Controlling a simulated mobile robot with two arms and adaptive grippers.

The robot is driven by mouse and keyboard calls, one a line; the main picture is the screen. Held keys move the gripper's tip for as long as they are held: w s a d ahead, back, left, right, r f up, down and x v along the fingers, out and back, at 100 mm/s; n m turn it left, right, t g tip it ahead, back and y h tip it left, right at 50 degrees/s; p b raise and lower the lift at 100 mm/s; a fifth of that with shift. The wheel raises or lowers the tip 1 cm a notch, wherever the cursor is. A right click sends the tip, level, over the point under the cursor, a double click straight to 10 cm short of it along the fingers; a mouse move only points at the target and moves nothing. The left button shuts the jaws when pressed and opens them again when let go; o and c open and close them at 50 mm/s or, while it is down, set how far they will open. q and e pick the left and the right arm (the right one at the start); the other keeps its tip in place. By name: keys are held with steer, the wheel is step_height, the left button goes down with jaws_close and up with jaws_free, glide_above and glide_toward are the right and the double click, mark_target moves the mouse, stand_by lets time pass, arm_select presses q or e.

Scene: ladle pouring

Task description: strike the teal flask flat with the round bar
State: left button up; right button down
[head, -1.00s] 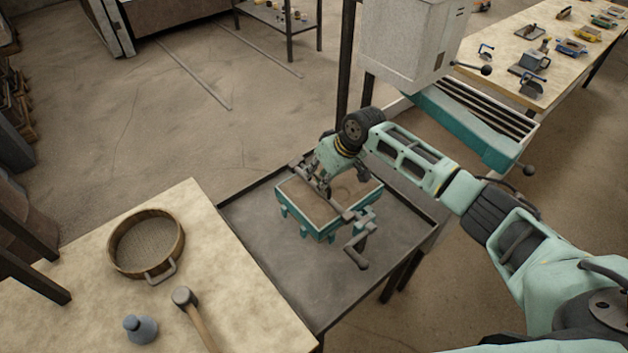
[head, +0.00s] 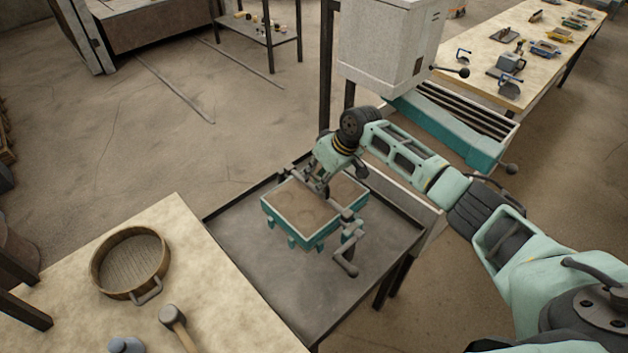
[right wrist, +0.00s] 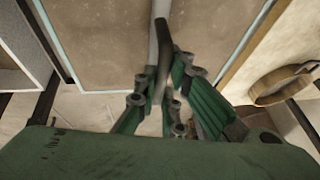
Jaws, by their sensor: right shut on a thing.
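The teal flask (head: 292,240) stands on the dark tray table in the head view, filled to its rim with brown sand with faint round marks. It also shows in the right wrist view, its sand (right wrist: 105,40) on both sides of the bar. My right gripper (head: 325,187) is over the flask's far part, shut on the round bar (right wrist: 163,40). The grey bar runs across the flask's top; I cannot tell whether it touches the sand. The fingers partly hide the bar. My left gripper is not in view.
The tray table (head: 250,262) has bare room around the flask. On the left bench (head: 215,300) lie a round sieve (head: 130,262), a mallet (head: 172,316) and a blue-grey bottle (head: 126,345). A grey cabinet (head: 388,45) stands behind.

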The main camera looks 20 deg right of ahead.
mark_target(344, 173)
steer(key=shift+w+d+b, duration=0.25)
steer(key=shift+w+d, duration=0.05)
steer(key=shift+d, duration=0.35)
steer(key=shift+w+d+b, duration=0.2)
steer(key=shift+w+d, duration=0.05)
steer(key=shift+d, duration=0.4)
steer(key=shift+w+d+b, duration=0.3)
steer(key=shift+d+b, duration=0.2)
steer(key=shift+d, duration=0.2)
steer(key=shift+w+d+b, duration=0.25)
steer(key=shift+d+b, duration=0.25)
steer(key=shift+d, duration=0.2)
steer(key=shift+w+d+b, duration=0.3)
steer(key=shift+d+b, duration=0.2)
steer(key=shift+d, duration=0.2)
steer(key=shift+w+d+b, duration=0.25)
steer(key=shift+d+b, duration=0.25)
steer(key=shift+d, duration=0.15)
steer(key=shift+w+d+f+b, duration=0.15)
steer(key=shift+w+d+b, duration=0.05)
steer(key=shift+d+b, duration=0.25)
steer(key=shift+w+d+f+b, duration=0.1)
steer(key=shift+w+d+b, duration=0.05)
steer(key=shift+d+b, duration=0.3)
steer(key=shift+w+d+r+b, duration=0.1)
steer(key=shift+w+d+b, duration=0.1)
steer(key=shift+d+b, duration=0.25)
steer(key=shift+d+r, duration=0.1)
step_height(344, 173, up, 7)
steer(key=p, duration=0.6)
